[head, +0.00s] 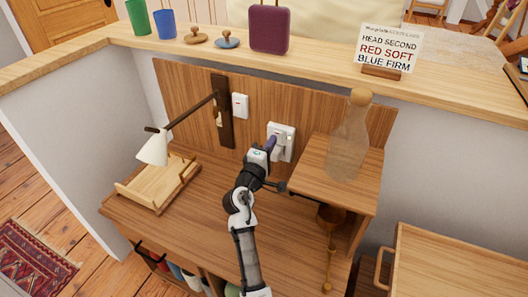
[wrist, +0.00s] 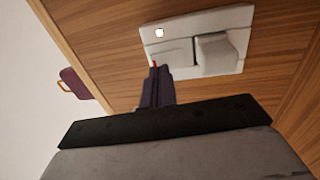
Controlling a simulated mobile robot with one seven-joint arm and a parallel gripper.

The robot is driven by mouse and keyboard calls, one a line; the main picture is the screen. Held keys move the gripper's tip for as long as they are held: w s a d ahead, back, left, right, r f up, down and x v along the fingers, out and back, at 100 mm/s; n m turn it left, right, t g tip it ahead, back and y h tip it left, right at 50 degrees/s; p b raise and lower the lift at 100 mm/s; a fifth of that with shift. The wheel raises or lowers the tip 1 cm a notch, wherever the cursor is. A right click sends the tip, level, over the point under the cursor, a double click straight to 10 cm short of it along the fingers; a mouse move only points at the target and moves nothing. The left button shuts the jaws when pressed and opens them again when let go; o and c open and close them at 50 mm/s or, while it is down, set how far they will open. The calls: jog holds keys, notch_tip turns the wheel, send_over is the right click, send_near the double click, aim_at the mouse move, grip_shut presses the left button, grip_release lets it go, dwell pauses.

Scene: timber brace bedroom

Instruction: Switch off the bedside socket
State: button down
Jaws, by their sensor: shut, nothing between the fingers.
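The bedside socket (head: 287,132) is a white plate on the wooden back panel. In the wrist view the socket (wrist: 237,19) shows a raised white block (wrist: 213,53) on its right and a flatter rocker-like part (wrist: 172,53) on its left. A small pale square is above the rocker. My gripper (head: 271,143) is shut and empty, its dark purple fingers pointing at the socket's left side. In the wrist view the fingertips (wrist: 158,70) overlap the plate's lower left edge, beside a small red mark. I cannot tell whether they touch.
A smaller white switch plate (head: 240,105) is left of the socket, by a wall lamp (head: 153,148). A wooden tray (head: 150,195) is below the lamp. A clear carafe (head: 348,140) stands on a raised shelf (head: 310,160) close right of my gripper. The ledge above holds cups, a purple suitcase (head: 269,28) and a sign (head: 389,47).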

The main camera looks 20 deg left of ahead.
jog(key=shift+w, duration=0.6)
jog(key=shift+w+r, duration=0.2)
jog(key=shift+s, duration=0.15)
